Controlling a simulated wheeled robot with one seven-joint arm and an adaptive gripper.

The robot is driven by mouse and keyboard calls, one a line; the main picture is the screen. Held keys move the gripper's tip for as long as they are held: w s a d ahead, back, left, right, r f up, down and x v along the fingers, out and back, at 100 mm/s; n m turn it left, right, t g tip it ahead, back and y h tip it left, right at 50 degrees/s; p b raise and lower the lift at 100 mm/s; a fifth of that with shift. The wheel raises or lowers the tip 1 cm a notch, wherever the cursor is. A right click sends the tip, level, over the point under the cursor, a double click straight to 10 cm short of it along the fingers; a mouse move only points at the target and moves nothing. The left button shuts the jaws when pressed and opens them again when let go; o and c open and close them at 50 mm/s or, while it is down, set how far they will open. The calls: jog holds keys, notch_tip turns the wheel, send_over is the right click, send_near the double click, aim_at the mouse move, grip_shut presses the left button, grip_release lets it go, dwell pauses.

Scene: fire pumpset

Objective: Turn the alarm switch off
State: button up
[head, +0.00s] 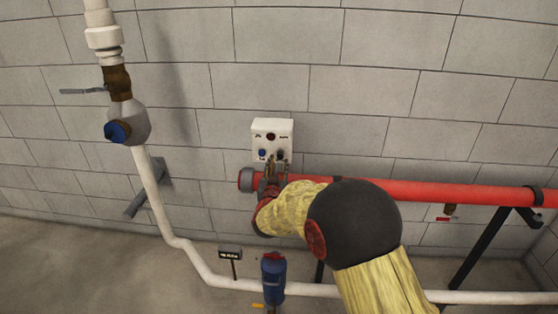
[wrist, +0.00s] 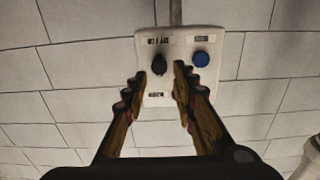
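A white control box (head: 272,128) is mounted on the block wall. In the head view it has a dark red round part at its upper middle and a blue button (head: 262,154) at its lower left. In the wrist view the box (wrist: 182,44) shows a black knob (wrist: 159,64) and the blue button (wrist: 201,59); its small labels are too blurred to read. My gripper (head: 273,166) is at the lower right of the box. In the wrist view my gripper (wrist: 160,76) is open, its fingertips on either side of the black knob, with gaps visible. Contact cannot be told.
A red pipe (head: 430,192) runs along the wall just below the box, behind my arm. A white pipe (head: 150,185) with a valve (head: 127,122) stands at left. A blue fitting (head: 273,277) and a small sign (head: 230,253) are below.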

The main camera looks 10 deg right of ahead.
jog(key=v, duration=0.7)
jog(key=shift+s, duration=0.3)
jog(key=shift+a, duration=0.1)
jog(key=s+a+f+n+g+y, duration=0.1)
jog(key=a+f+g+y, duration=0.3)
jog(key=f, duration=0.5)
jog(key=s+a+f+n+g+y, duration=0.1)
jog(key=s+a+f+g+y, duration=0.15)
jog(key=s, duration=0.45)
jog(key=s+a+f+n+g+y, duration=0.1)
jog(key=s+a+f+n+g, duration=0.15)
jog(key=s, duration=0.35)
jog(key=s+d+r+g, duration=0.2)
jog(key=s+d+r, duration=0.1)
jog(key=s, duration=0.5)
jog(key=s+d+r+g, duration=0.1)
jog(key=s+d+r, duration=0.15)
jog(key=s, duration=0.55)
jog(key=s+d+r+g, duration=0.2)
jog(key=s+r, duration=0.1)
jog(key=s, duration=0.4)
jog(key=s+d+r+t+h, duration=0.2)
jog(key=s+d+r, duration=0.3)
jog(key=r, duration=0.3)
jog(key=shift+s+d+r+m, duration=0.2)
jog(key=shift+s+r+m, duration=0.05)
jog(key=shift+r+m, duration=0.1)
